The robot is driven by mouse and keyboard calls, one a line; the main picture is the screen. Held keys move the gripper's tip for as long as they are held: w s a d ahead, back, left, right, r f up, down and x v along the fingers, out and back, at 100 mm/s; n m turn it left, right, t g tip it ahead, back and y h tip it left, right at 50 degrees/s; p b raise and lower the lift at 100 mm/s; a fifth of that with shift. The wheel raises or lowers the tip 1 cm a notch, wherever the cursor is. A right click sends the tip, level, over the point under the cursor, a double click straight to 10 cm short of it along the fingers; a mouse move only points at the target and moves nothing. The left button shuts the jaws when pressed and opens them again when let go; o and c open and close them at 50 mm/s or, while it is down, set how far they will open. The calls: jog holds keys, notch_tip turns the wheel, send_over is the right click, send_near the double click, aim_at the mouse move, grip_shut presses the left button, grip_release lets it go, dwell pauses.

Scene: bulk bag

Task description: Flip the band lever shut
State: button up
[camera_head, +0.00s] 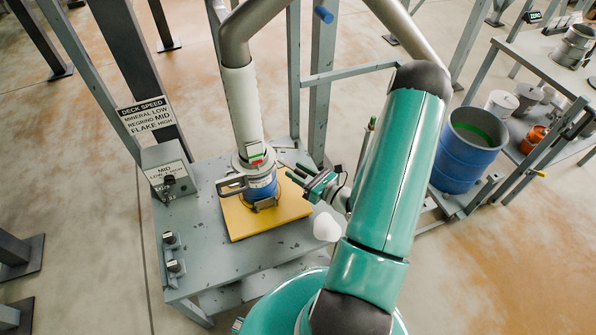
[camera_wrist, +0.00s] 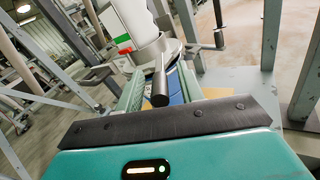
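A band clamp (camera_head: 238,168) circles the joint where a white sleeve (camera_head: 242,105) meets a blue spout (camera_head: 262,187). In the wrist view a dark rod-like lever (camera_wrist: 161,86) sticks out from the clamp area towards the camera, between my fingers as seen there. The blue spout shows behind it (camera_wrist: 177,97). My gripper (camera_head: 303,179) is to the right of the spout, with its fingers pointing at it. The fingers are apart in the wrist view (camera_wrist: 160,90), and I see no grip on the lever. A red and green marker (camera_head: 256,160) sits on the clamp's front.
The spout stands on a yellow plate (camera_head: 236,218) on a grey bench (camera_head: 205,255). A control box (camera_head: 168,175) and knobs are at the bench's left. Grey uprights (camera_head: 322,80) stand behind. A blue drum (camera_head: 462,160) is to the right, beyond my arm.

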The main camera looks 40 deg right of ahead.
jog(key=shift+w+a, duration=0.1)
jog(key=shift+w, duration=0.1)
jog(key=shift+c, duration=0.2)
grip_shut()
